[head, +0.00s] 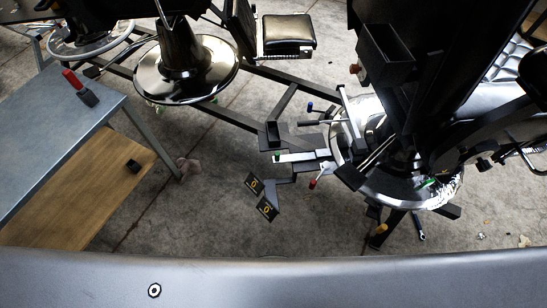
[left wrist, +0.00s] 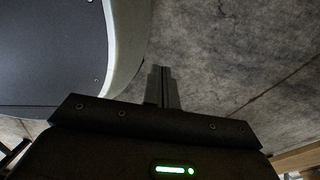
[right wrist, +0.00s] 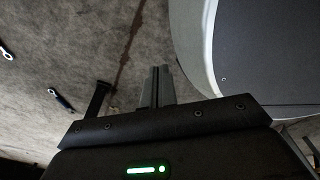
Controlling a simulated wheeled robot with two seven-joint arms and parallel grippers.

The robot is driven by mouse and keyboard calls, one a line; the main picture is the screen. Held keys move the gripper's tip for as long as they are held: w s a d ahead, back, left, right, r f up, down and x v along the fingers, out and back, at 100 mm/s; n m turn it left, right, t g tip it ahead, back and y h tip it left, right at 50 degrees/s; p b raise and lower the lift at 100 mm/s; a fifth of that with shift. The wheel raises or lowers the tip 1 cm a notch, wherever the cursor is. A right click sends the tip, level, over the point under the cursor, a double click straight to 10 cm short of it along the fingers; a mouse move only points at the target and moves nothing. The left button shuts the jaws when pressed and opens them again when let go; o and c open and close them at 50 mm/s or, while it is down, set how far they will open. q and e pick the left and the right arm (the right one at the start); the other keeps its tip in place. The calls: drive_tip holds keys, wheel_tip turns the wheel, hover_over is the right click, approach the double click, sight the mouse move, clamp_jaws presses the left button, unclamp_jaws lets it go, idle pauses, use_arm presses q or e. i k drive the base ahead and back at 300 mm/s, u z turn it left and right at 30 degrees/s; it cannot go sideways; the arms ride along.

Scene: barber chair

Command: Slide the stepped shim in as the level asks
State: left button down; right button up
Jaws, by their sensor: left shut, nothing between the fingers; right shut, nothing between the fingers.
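A dark block with a red handle (head: 80,87), which looks like the shim, lies on the grey-blue bench top (head: 50,110); its steps are too small to make out. A silver bar with a green end (head: 297,157), possibly the level, lies near the base of the barber chair (head: 395,160); its reading cannot be made out. My left gripper (left wrist: 163,70) is shut and empty above the concrete floor in the left wrist view. My right gripper (right wrist: 156,70) is shut and empty above the floor in the right wrist view. Neither gripper shows in the head view.
A wooden lower shelf (head: 80,190) with a small black block (head: 133,163) sits under the bench. Two black plates with yellow marks (head: 261,196) are near the middle. A round chrome base (head: 187,70) stands behind. Wrenches (right wrist: 60,99) lie on the floor. The near floor is fairly open.

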sight(278, 158)
drive_tip(key=u, duration=0.05)
drive_tip(key=k, duration=0.65)
drive_tip(key=u, duration=0.4)
drive_tip(key=i, duration=1.1)
drive_tip(key=u, duration=0.5)
